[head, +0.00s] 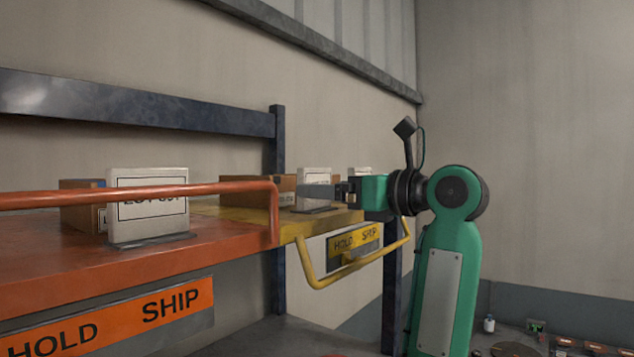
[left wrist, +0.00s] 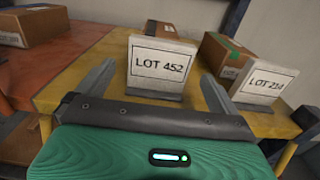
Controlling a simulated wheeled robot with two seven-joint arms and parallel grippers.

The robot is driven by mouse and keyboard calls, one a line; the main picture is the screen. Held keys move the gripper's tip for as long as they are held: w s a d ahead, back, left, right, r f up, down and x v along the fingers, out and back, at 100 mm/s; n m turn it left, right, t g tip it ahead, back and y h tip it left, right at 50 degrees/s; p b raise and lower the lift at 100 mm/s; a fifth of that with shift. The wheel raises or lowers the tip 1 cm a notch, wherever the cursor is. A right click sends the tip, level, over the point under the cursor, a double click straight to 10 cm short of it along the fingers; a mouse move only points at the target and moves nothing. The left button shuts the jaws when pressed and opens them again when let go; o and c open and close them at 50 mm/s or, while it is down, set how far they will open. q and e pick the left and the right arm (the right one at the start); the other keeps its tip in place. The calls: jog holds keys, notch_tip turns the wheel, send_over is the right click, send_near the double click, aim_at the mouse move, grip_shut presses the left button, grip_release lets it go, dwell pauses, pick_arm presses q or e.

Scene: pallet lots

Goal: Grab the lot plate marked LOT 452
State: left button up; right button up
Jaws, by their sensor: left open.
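The plate marked LOT 452 (left wrist: 161,64) stands upright on a grey base on the yellow shelf, in the middle of the left wrist view. A brown box is right behind it. In the head view, the white plate (head: 314,174) beside my gripper appears to be the same one, its lettering unreadable. My left gripper (head: 308,191) is open and level with it. In the left wrist view its fingers (left wrist: 158,72) point at the plate from either side, with the plate apparently ahead of the tips. My right gripper is not in view.
A plate marked LOT 214 (left wrist: 265,83) stands close on the right of the yellow shelf (left wrist: 80,78). Another lot plate (head: 147,182) stands on the orange shelf (head: 60,255), behind an orange rail (head: 225,188). A yellow rail (head: 318,283) juts out in front.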

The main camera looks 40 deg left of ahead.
aim_at(315, 208)
pick_arm(q)
jog(key=a, duration=0.1)
jog(key=a+p, duration=0.2)
jog(key=shift+s+a+r, duration=0.2)
jog(key=shift+s+r, duration=0.05)
jog(key=shift+r, duration=0.15)
jog(key=shift+a+f, duration=0.15)
jog(key=shift+a, duration=0.25)
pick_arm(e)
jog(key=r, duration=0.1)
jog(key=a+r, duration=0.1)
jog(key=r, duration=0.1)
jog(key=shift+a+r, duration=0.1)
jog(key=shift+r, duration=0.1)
pick_arm(q)
jog(key=shift+d, duration=0.15)
jog(key=shift+c, duration=0.5)
jog(key=c, duration=1)
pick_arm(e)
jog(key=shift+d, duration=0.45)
